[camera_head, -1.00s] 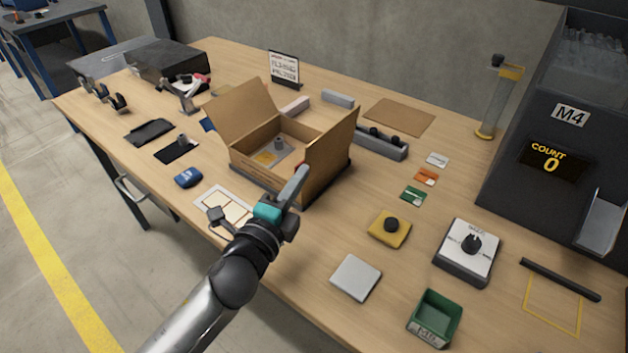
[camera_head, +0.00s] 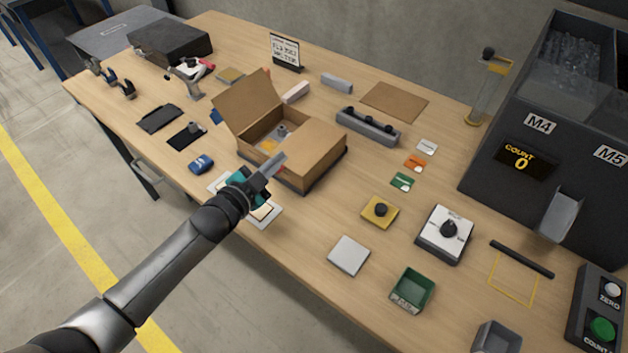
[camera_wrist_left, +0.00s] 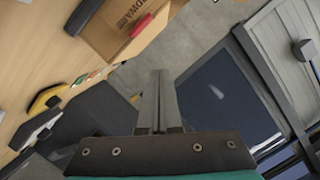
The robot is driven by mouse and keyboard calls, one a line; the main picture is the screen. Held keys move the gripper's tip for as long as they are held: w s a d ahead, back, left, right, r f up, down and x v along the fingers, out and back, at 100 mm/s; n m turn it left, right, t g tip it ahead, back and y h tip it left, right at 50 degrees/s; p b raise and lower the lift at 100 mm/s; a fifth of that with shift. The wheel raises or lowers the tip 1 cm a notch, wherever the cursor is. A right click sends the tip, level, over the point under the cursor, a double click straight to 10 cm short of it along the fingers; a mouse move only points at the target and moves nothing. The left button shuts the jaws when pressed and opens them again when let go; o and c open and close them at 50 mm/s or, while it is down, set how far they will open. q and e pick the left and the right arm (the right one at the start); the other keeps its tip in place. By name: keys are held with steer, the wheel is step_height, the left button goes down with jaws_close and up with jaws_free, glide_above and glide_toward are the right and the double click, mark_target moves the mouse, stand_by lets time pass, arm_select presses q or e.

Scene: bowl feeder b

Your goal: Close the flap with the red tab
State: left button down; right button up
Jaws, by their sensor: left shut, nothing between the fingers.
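The open-topped cardboard box (camera_head: 255,148) stands mid-table in the head view. Its left flap (camera_head: 247,100) stands up. Its right flap (camera_head: 312,143) lies low over the right part of the box, while the left part of the opening still shows the inside. In the wrist view a red tab (camera_wrist_left: 142,25) shows on the cardboard near printed lettering; in the head view I cannot make the tab out on the right flap. My left gripper (camera_head: 279,162) is shut and empty, close to the front of the box; whether it touches is unclear. It also shows in the wrist view (camera_wrist_left: 160,75).
A blue object (camera_head: 201,164) and a white framed sheet (camera_head: 262,213) lie left of and beneath my left arm. A yellow block with knob (camera_head: 380,211) and a grey plate (camera_head: 349,256) lie to the right.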

arm_select(q)
steer(key=f+n, duration=0.1)
steer(key=w+a+f+n+g+b, duration=0.1)
steer(key=n, duration=0.1)
steer(key=a+f+n+h+b, duration=0.1)
steer(key=f+n, duration=0.1)
steer(key=shift+w+a, duration=0.25)
steer(key=shift+w, duration=0.1)
stand_by(0.3)
steer(key=shift+r, duration=0.1)
stand_by(0.4)
steer(key=s+a+r+p, duration=0.5)
steer(key=s+r, duration=0.1)
steer(key=s, duration=0.1)
steer(key=shift+s+a, duration=0.4)
steer(key=shift+r, duration=0.1)
